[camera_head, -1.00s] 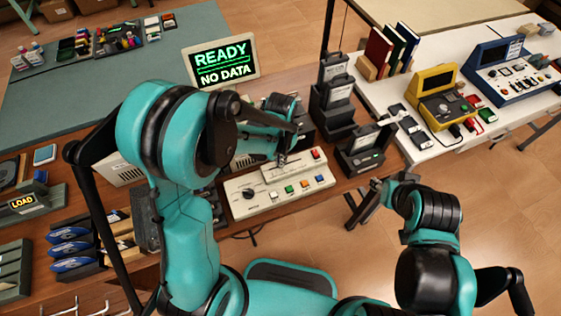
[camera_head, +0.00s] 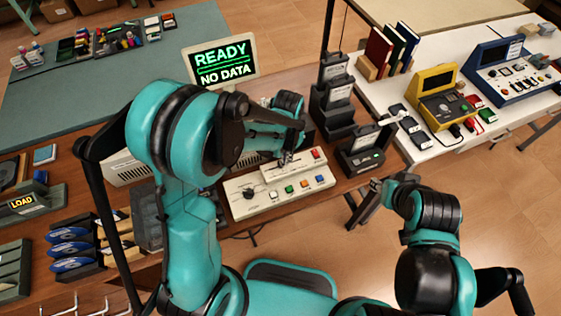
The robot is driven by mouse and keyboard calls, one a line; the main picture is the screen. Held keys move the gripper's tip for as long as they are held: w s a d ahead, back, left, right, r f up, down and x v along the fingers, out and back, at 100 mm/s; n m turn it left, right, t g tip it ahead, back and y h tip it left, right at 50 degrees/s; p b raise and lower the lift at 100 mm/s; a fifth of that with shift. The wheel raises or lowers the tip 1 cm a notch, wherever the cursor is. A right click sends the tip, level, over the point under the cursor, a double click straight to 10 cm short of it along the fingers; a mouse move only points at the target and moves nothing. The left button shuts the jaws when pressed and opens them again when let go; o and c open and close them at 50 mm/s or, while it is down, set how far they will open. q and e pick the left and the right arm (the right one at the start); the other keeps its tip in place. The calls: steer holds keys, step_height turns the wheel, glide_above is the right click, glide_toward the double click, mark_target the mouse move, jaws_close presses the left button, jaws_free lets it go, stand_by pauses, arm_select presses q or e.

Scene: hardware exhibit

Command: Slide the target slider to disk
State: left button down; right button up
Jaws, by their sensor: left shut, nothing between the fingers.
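A cream control panel (camera_head: 262,207) with a black knob and several coloured buttons sits on the brown bench. A raised slider strip (camera_head: 296,170) runs along its back part. My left gripper (camera_head: 285,160) is shut and empty, with its tips at the slider strip. The slider knob is small and mostly hidden by the fingers, and I cannot tell if they touch it. My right gripper (camera_head: 377,184) is at the right of the bench, away from the panel. It is too small to tell if it is open.
A monitor (camera_head: 222,62) reading "READY NO DATA" stands behind the panel. Black device stands (camera_head: 362,155) are close on the panel's right. Blue disks (camera_head: 70,249) in holders and a LOAD unit (camera_head: 24,202) are at the left.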

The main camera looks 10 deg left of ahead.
arm_select(q)
steer(key=shift+w+d, duration=0.4)
steer(key=shift+d, duration=0.2)
steer(key=shift+s+a, duration=0.15)
steer(key=shift+a, duration=0.1)
stand_by(0.7)
step_height(320, 180, up, 7)
steer(key=p, duration=0.4)
stand_by(0.3)
stand_by(0.3)
